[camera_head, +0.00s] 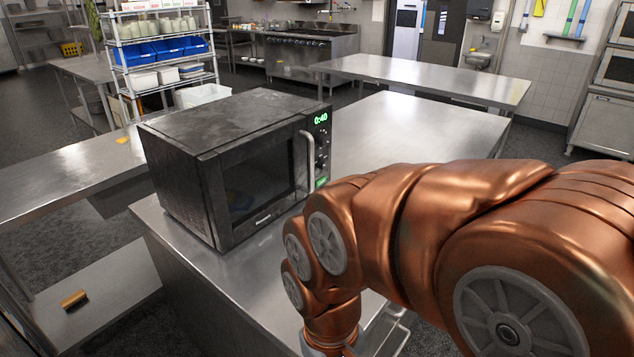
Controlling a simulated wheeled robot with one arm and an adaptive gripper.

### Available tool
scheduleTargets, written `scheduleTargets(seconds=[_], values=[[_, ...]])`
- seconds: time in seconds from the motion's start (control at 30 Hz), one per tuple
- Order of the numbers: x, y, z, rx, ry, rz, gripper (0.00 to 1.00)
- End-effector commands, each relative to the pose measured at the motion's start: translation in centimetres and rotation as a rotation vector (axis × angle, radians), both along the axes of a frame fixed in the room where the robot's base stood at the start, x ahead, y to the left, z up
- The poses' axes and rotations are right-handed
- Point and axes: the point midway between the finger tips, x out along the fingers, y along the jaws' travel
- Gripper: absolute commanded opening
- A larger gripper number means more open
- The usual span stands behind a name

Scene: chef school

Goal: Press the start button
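A dark, worn microwave (232,165) stands on a steel counter, its front turned to the lower right. Its door (258,190) looks shut, with a curved vertical handle (309,158) on the right side. The control panel is a narrow strip right of the handle. Its green display (320,118) reads 0:40. Knobs or round buttons sit below it, and a small green-lit start button (321,182) is at the panel's bottom, just above my copper arm. My arm reaches in from the right and bends down in front of the counter. My gripper is below the picture's bottom edge.
The steel counter (365,135) is bare behind and right of the microwave. Another steel table (430,75) stands behind. A wire shelf (125,75) with blue bins is at the back left. A small brown block (74,299) lies on a low shelf at left.

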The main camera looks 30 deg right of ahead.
Motion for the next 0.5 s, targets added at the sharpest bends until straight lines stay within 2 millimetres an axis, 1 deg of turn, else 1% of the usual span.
scheduleTargets(seconds=[0.03,0.07,0.37,0.5], values=[[0.0,0.0,0.0,0.0,0.0,0.0,0.34],[0.0,0.0,0.0,0.0,0.0,0.0,0.31],[0.0,0.0,0.0,0.0,0.0,0.0,0.0],[0.0,0.0,0.0,0.0,0.0,0.0,0.0]])
